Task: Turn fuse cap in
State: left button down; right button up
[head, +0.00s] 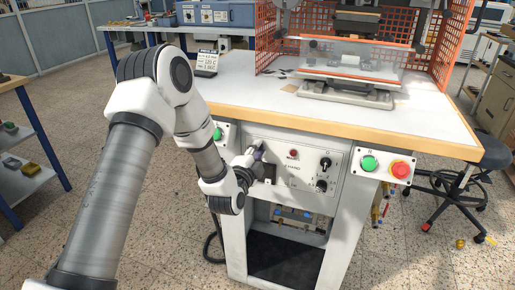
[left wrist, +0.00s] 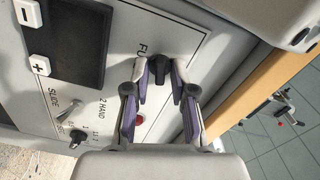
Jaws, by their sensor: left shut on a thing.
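The fuse cap (left wrist: 158,68) is a small black knob on the light grey control panel, beside lettering that starts with "FU" in the left wrist view. My left gripper (left wrist: 159,78) is shut on it, with one purple-padded finger on each side. In the head view my left gripper (head: 257,153) reaches the panel front below the table edge, and its fingers hide the cap there. My right gripper shows in neither view.
The control panel (head: 312,173) also bears a red button (head: 293,153) and black knobs (head: 326,162) right of my gripper. A green button (head: 218,133) sits close to my left arm. A red emergency button (head: 401,170) is farther right. The wooden table edge (head: 330,122) overhangs the panel.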

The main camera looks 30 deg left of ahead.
pick_arm(q)
jog(key=shift+r+m+p, duration=0.1)
jog(key=shift+m+p, duration=1.1)
jog(key=shift+m, duration=0.1)
jog(key=c, duration=1.1)
grip_release()
jog(key=shift+p+v, duration=0.65)
jog(key=shift+v, duration=4.4)
